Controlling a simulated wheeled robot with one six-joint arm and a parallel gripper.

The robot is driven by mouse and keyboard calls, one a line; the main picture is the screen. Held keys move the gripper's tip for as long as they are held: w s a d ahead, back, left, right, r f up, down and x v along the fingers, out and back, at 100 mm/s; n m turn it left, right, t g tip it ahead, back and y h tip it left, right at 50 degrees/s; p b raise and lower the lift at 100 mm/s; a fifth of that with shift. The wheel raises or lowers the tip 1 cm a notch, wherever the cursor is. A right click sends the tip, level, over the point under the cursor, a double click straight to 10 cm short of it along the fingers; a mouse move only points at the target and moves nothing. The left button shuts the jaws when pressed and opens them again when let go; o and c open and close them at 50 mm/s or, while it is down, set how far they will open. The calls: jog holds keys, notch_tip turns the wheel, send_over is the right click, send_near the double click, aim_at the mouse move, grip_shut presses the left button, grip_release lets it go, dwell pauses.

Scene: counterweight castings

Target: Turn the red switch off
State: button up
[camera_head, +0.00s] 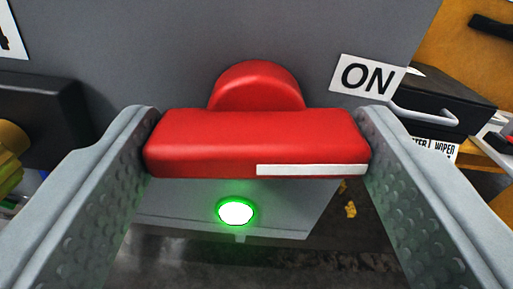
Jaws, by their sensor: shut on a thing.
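The red switch (258,140) is a wide red handle bar in front of a round red hub, on a grey panel (165,45). The bar lies level in the picture, with a white stripe along the right part of its lower edge. My gripper (257,138) has one finger at each end of the bar and is shut on it. An "ON" label (368,77) is at the upper right of the switch. A lamp (236,212) below the bar glows green. The back of the hub is hidden by the bar.
A black box (440,100) with a grey handle stands at the right on an orange surface, above a partly hidden label (437,148). A dark block (45,115) with a yellow part (10,150) is at the left. Dark floor shows below the panel.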

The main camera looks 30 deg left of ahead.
jog(key=n, duration=1.2)
jog(key=shift+f, duration=0.1)
jog(key=shift+n, duration=1.9)
jog(key=o, duration=1)
jog(key=v, duration=1.7)
jog(key=shift+s+d, duration=0.15)
jog(key=shift+s, duration=0.05)
